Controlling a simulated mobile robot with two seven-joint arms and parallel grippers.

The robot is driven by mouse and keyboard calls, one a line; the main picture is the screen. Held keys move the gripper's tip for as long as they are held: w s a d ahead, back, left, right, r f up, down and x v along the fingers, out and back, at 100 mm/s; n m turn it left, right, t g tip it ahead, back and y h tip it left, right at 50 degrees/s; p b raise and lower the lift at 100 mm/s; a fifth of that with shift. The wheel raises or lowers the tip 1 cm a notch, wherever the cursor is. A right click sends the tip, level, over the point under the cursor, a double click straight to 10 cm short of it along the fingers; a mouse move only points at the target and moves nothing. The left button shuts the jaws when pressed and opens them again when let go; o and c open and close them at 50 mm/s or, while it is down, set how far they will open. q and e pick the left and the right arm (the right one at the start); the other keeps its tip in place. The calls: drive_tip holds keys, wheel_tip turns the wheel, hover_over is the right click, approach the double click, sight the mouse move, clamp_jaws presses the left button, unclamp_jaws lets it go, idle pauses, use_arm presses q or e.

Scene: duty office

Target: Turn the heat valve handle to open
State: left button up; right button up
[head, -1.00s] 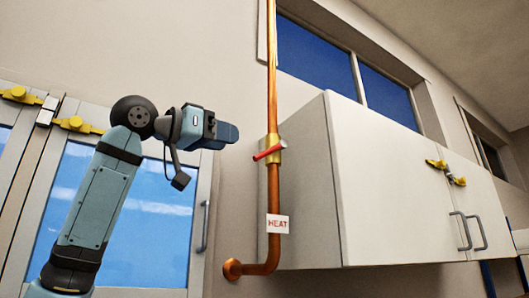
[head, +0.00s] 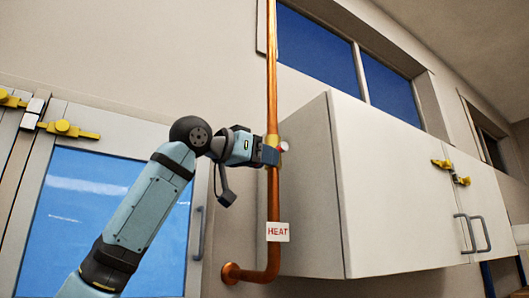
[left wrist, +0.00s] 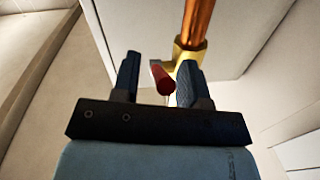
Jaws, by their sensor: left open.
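The heat valve has a brass body (left wrist: 190,52) on a vertical copper pipe (head: 273,195). Its red handle (left wrist: 161,78) shows between the two dark fingers of my left gripper (left wrist: 160,84) in the left wrist view. The gripper is open, with the handle closer to the picture's middle than either finger; I cannot tell whether a finger touches it. My right gripper is not in view.
A HEAT label (head: 278,232) hangs on the pipe below the valve. A white wall cabinet (head: 400,190) stands close to the right of the pipe. A glazed door or panel (head: 105,205) with yellow latches (head: 68,129) is at the left. Bare wall lies between.

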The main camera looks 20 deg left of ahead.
use_arm(q)
drive_tip(key=shift+w+d, duration=0.2)
drive_tip(key=shift+w, duration=0.05)
drive_tip(key=shift+a, duration=0.1)
drive_tip(key=shift+w, duration=0.1)
clamp_jaws()
drive_tip(key=shift+f, duration=0.1)
